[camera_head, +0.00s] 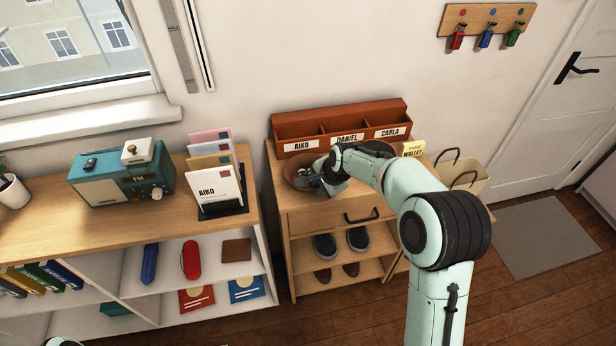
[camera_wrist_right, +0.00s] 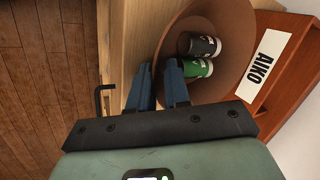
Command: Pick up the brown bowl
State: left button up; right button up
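The brown bowl (camera_head: 290,171) sits on top of the small wooden cabinet, in front of the left end of the letter organizer. In the right wrist view the bowl (camera_wrist_right: 228,27) holds a dark cylinder (camera_wrist_right: 198,44) and a green cylinder (camera_wrist_right: 198,67). My right gripper (camera_head: 318,178) is at the bowl's near right edge. In the wrist view its two fingers (camera_wrist_right: 160,72) are close together, one outside the bowl and one inside, with the bowl's wall between them. Fingers partly hide the rim there. My left gripper is not in view.
The red-brown organizer (camera_head: 340,116) with name labels stands right behind the bowl. A yellow note (camera_head: 413,148) and a beige basket (camera_head: 468,178) are to the right. A letter holder (camera_head: 222,208) and a teal radio (camera_head: 120,180) stand on the left shelf.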

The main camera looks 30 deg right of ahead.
grip_shut()
jog(key=shift+r, duration=0.2)
